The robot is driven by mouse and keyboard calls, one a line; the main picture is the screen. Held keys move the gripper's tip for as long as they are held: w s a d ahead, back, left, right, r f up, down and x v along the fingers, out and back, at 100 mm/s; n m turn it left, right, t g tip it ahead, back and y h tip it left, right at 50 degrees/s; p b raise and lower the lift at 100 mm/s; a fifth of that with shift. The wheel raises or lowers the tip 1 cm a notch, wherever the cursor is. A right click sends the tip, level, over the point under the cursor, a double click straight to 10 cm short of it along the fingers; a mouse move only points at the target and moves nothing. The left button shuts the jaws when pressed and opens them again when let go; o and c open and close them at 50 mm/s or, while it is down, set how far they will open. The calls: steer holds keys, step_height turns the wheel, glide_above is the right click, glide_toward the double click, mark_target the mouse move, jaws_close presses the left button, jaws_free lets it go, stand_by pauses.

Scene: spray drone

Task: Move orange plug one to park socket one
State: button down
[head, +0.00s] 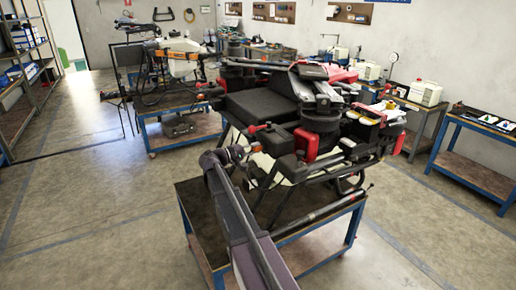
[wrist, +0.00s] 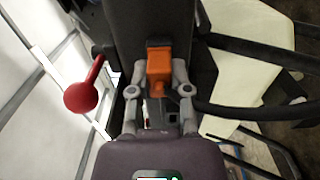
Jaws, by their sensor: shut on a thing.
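My gripper (wrist: 159,70) is shut on the orange plug (wrist: 158,63), one grey finger on each side of it. In the wrist view the plug's far end meets a dark black body (wrist: 150,22); I cannot tell whether it is seated there or only against it. A grey socket-like part (wrist: 155,116) shows between the fingers, nearer the wrist; I cannot tell whether it is a park socket. In the head view my gripper (head: 239,153) is at the left side of the large drone (head: 262,108), and the plug is too small to make out clearly.
A red ball-ended lever (wrist: 84,97) stands close left of my gripper. Black tubes (wrist: 245,110) run to the right. The drone stands on a blue-framed cart (head: 300,262). Another cart (head: 180,140) is behind, and side benches (head: 470,170) line the right. The floor at left is clear.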

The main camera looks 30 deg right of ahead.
steer(key=shift+a, duration=0.15)
steer(key=shift+a, duration=0.45)
steer(key=shift+a, duration=0.15)
steer(key=shift+a, duration=0.5)
steer(key=shift+a, duration=0.1)
steer(key=shift+a, duration=0.35)
steer(key=shift+a, duration=0.35)
steer(key=shift+a, duration=0.35)
steer(key=shift+s+a, duration=0.1)
steer(key=shift+a, duration=0.5)
